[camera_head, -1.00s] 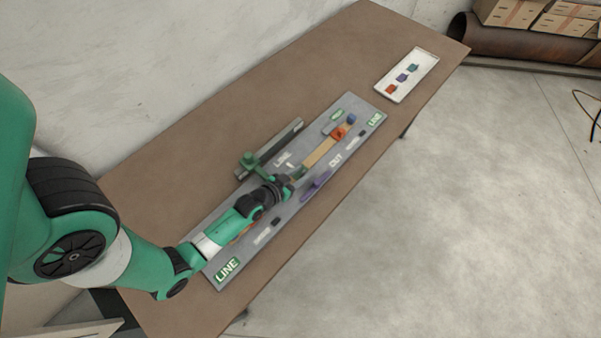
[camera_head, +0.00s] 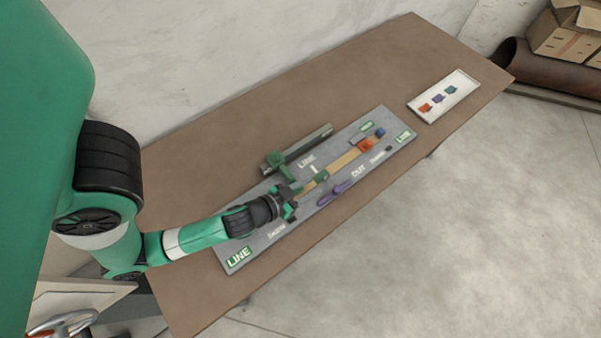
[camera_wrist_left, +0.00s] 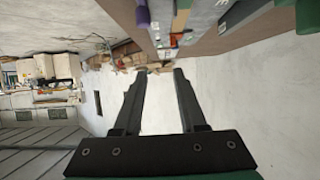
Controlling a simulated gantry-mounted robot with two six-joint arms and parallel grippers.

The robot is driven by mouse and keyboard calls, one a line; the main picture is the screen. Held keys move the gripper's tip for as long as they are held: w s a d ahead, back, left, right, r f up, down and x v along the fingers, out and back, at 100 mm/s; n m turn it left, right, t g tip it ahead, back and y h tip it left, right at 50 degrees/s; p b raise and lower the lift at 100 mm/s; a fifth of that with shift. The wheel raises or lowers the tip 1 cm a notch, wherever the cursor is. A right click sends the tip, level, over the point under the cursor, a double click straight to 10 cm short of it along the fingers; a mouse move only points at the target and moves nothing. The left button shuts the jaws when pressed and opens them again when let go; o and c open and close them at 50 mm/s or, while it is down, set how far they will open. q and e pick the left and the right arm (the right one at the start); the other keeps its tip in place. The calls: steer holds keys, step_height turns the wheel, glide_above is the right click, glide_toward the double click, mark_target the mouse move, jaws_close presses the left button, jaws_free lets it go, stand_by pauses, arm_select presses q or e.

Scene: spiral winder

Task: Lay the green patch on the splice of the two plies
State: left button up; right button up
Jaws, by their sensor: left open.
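A green patch (camera_head: 320,177) lies on the tan ply strip (camera_head: 345,159) near the middle of the grey board (camera_head: 262,240). The patch appears to rest flat on the strip; I cannot make out the splice edges under it. My left gripper (camera_head: 295,197) is low over the board, just left of the patch and apparently apart from it. In the left wrist view its two fingers (camera_wrist_left: 160,72) are spread with nothing between them. The near part of the ply is hidden by my left arm. My right gripper is in neither view.
A green-handled piece (camera_head: 284,163) sits by a dark rail (camera_head: 305,146) behind the strip. A purple tool (camera_head: 336,193) lies in front. An orange block (camera_head: 365,146) and a blue block (camera_head: 380,132) are at the far end. A white tray (camera_head: 460,83) holds small coloured pieces.

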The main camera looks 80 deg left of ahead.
arm_select(q)
steer(key=s+d+r, duration=0.1)
steer(key=s+d+r+b, duration=0.1)
steer(key=s+d, duration=0.1)
steer(key=shift+d, duration=0.15)
stand_by(0.5)
